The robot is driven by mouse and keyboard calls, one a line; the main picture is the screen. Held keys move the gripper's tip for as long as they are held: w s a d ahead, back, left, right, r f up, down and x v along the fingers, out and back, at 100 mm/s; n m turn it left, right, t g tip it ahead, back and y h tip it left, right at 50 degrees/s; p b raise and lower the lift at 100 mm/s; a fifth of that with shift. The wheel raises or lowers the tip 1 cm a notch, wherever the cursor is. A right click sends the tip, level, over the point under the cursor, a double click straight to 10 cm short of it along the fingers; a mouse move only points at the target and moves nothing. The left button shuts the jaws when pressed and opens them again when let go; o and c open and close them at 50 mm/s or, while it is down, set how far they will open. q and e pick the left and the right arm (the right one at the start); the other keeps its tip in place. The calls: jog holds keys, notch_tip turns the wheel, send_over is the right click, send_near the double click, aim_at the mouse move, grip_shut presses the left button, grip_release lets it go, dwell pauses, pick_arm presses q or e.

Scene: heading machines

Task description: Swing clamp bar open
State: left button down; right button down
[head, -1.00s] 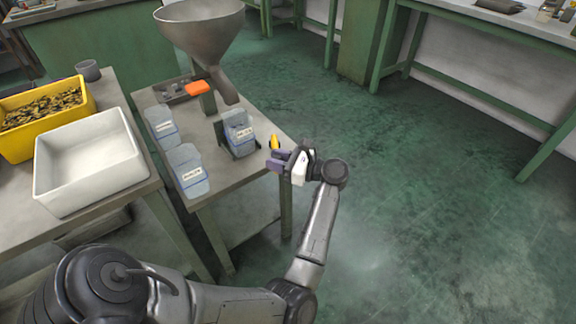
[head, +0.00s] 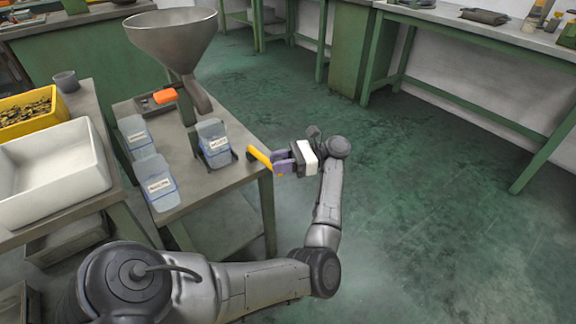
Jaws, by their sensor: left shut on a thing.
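A dark bracket piece shows at the bin's left side. My left gripper (head: 284,163) is just off the table's right edge, its purple fingers shut on the yellow handle (head: 260,157), which I take for the clamp bar's grip. A short dark piece beside the handle at the table edge looks like part of the bar. The bar stands apart from the bin, to its right. The fingers hide the handle's near end. My right gripper is not in view.
A white tub (head: 54,175) and yellow tub (head: 25,112) are on the left bench. Open floor lies right.

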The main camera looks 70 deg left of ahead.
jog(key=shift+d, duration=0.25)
pick_arm(q)
jog(key=c, duration=0.8)
grip_release()
jog(key=shift+a, duration=0.1)
jog(key=shift+c, duration=0.2)
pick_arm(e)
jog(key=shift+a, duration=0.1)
pick_arm(q)
jog(key=shift+w, duration=0.15)
